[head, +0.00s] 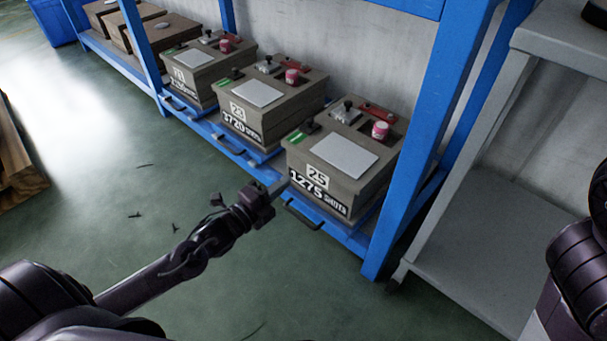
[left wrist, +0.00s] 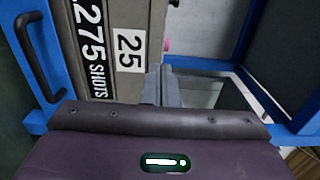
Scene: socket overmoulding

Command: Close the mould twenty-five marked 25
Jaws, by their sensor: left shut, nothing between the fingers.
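The mould marked 25 (head: 320,176) is a grey-brown block with a "1275 SHOTS" label on its front. It sits on a blue tray (head: 345,234) with a black bar handle (head: 303,214), low in the blue rack. A white plate, a red-and-white pot and small parts lie on its top. My left gripper (head: 279,187) is shut and empty, just in front of the mould's left front corner. In the left wrist view, its fingers (left wrist: 161,86) point along the mould (left wrist: 130,20) beside the 25 mark. The handle (left wrist: 38,55) is at upper left. Contact cannot be told.
Mould 23 (head: 243,112) and another mould (head: 192,82) stand farther left on the same rack. A blue post (head: 420,140) stands right of mould 25, with a grey bench (head: 480,220) beyond it. The green floor (head: 90,200) at left is mostly clear.

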